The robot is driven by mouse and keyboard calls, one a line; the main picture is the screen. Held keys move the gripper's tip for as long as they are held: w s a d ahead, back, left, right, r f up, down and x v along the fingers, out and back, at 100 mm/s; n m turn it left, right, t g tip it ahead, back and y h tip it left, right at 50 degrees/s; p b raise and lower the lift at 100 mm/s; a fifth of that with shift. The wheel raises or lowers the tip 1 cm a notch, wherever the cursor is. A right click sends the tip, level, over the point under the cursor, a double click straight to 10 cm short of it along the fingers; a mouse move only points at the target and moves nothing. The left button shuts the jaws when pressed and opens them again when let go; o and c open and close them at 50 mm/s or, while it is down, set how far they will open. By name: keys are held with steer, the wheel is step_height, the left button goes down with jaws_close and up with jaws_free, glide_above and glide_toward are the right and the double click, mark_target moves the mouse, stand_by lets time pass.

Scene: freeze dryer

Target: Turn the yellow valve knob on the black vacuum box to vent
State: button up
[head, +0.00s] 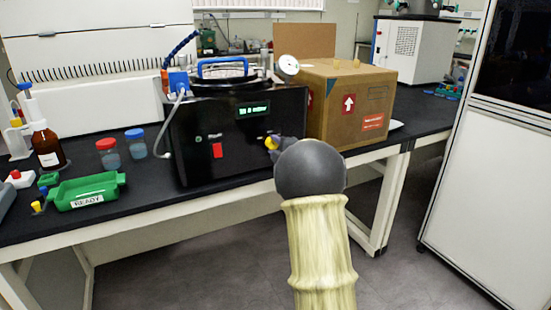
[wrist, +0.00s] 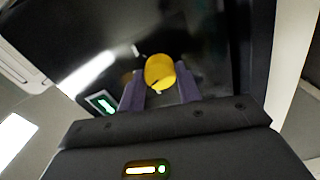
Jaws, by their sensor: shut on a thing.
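The black vacuum box (head: 192,152) stands on the bench, with a lit green display and a red switch on its front. Its yellow valve knob (head: 270,142) shows at the lower right of that front, partly hidden by my arm. In the wrist view the yellow knob (wrist: 159,70) sits between the two fingers of my gripper (wrist: 161,82), which is shut on it. In the head view my gripper (head: 277,150) is mostly hidden behind my own wrist. The knob's pointer and any vent marking cannot be made out.
A cardboard box (head: 345,103) stands close on the right of the vacuum box. A green tray (head: 88,191) marked READY, capped jars (head: 109,154) and a brown bottle (head: 46,146) are on the left. The black bench (head: 140,207) has its front edge below the vacuum box.

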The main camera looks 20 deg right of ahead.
steer(key=n+b, duration=0.3)
steer(key=b, duration=0.1)
steer(key=n+b, duration=0.3)
steer(key=n, duration=0.1)
steer(key=shift+f+n+b, duration=0.2)
steer(key=shift+n+b, duration=0.1)
steer(key=shift+b, duration=0.1)
steer(key=o, duration=1)
steer(key=shift+r, duration=0.1)
